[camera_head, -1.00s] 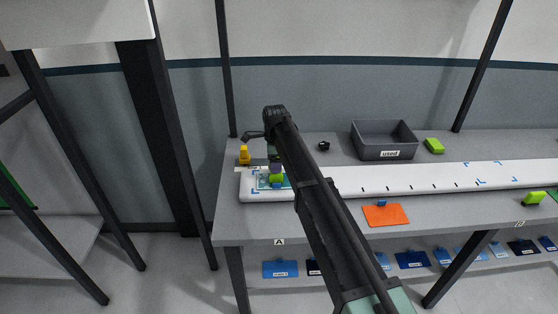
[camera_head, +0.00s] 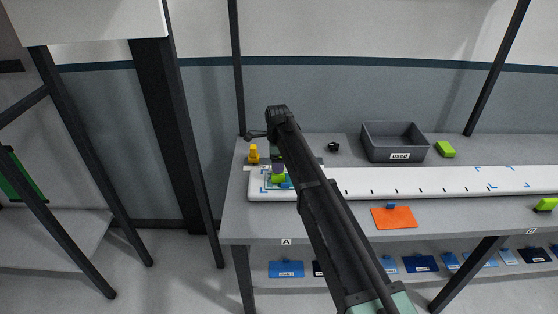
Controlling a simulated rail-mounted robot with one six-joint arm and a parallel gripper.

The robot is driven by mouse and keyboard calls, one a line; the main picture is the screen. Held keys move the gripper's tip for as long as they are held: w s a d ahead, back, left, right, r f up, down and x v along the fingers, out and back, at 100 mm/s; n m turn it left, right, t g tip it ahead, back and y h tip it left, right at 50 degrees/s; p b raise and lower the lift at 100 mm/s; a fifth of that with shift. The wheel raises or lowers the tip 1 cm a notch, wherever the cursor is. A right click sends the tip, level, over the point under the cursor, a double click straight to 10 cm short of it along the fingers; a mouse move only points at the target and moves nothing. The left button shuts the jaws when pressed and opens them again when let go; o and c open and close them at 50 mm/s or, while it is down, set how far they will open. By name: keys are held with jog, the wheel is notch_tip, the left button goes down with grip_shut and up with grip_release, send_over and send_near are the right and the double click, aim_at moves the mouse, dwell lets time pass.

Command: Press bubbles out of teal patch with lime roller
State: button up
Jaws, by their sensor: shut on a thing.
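The long white board (camera_head: 350,184) lies along the bench, with blue corner marks at its left end. My gripper (camera_head: 277,171) is low over that left end, shut on the lime roller (camera_head: 277,179). The roller is at or just above the board's surface; contact is too small to tell. The teal patch lies at this left end, but the roller and my arm hide nearly all of it now. Bubbles cannot be made out. Part of the gripper is hidden behind my dark arm, which crosses the board from the front.
A yellow object (camera_head: 253,154) stands behind the board's left end. A grey bin labelled "used" (camera_head: 394,143), a small black object (camera_head: 334,146) and a lime block (camera_head: 446,149) are behind the board. An orange sheet (camera_head: 394,217) lies in front; another lime block (camera_head: 546,204) is at right.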

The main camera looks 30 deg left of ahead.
jog(key=shift+s+a, duration=0.25)
jog(key=shift+a, duration=0.25)
jog(key=shift+s+a, duration=0.2)
jog(key=shift+a, duration=0.25)
jog(key=shift+s+a, duration=0.25)
jog(key=shift+a, duration=0.25)
jog(key=shift+s+a, duration=0.25)
jog(key=shift+a, duration=0.25)
notch_tip(320, 180, up, 7)
jog(key=p, duration=0.7)
